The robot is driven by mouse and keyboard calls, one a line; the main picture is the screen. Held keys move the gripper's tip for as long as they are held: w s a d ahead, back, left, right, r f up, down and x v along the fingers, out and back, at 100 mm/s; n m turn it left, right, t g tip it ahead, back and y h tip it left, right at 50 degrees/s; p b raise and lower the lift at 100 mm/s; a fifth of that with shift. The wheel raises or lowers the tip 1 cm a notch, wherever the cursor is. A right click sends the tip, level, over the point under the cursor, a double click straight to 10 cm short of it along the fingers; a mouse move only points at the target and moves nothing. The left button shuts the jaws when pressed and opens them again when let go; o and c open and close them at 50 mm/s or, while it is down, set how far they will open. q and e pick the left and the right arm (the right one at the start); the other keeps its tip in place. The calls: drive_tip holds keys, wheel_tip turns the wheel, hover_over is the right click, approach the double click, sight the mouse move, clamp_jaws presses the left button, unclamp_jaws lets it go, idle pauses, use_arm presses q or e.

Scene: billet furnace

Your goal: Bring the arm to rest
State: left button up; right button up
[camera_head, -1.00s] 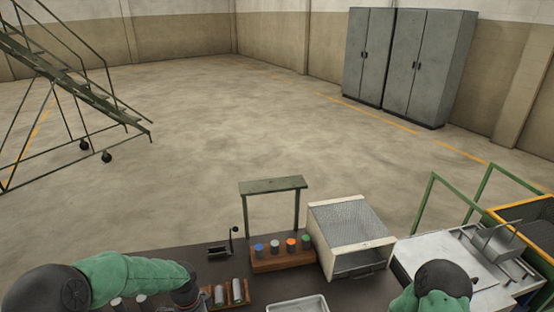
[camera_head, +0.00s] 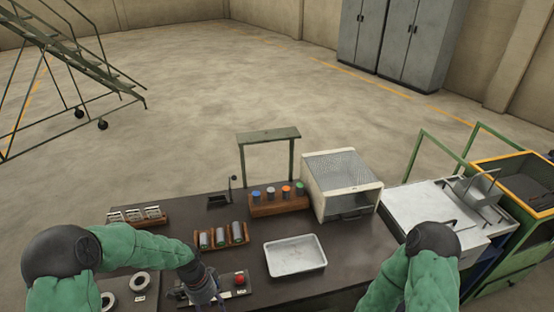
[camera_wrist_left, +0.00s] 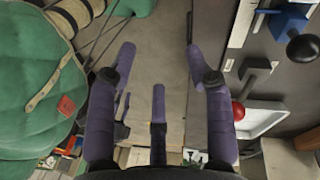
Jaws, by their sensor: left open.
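My left arm (camera_head: 130,242) comes in from the left and bends down at the front of the dark workbench (camera_head: 265,233). Its gripper shows in the left wrist view (camera_wrist_left: 160,60) with its purple fingers spread apart and nothing between them. My right arm (camera_head: 425,268) is bent at the lower right, over the front of the bench. Its gripper is out of the picture.
A white tray (camera_head: 296,267) sits mid-bench. Behind it are a wooden rack of grey cylinders (camera_head: 221,238), a rack of colour-topped cylinders (camera_head: 279,204) and a mesh-topped furnace box (camera_head: 342,205). A white-topped cart (camera_head: 436,205) stands right. Rings (camera_head: 139,282) lie front left.

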use_arm(q)
drive_tip(key=s+d+f+n+b, duration=0.3)
drive_tip(key=s+f+n+b, duration=0.1)
drive_tip(key=f, duration=0.4)
drive_tip(key=s+d+f+n+t+h+b, duration=0.1)
drive_tip(key=s+d+f+n+b, duration=0.3)
drive_tip(key=f, duration=0.5)
drive_tip(key=s+d+f+n+t+h+b, duration=0.1)
drive_tip(key=s+d+f+n+b, duration=0.2)
drive_tip(key=s+f+n, duration=0.2)
wheel_tip(320, 180, down, 4)
drive_tip(key=shift+d+r+n+b, duration=0.15)
drive_tip(key=shift+r+n+b, duration=0.15)
drive_tip(key=shift+b, duration=0.1)
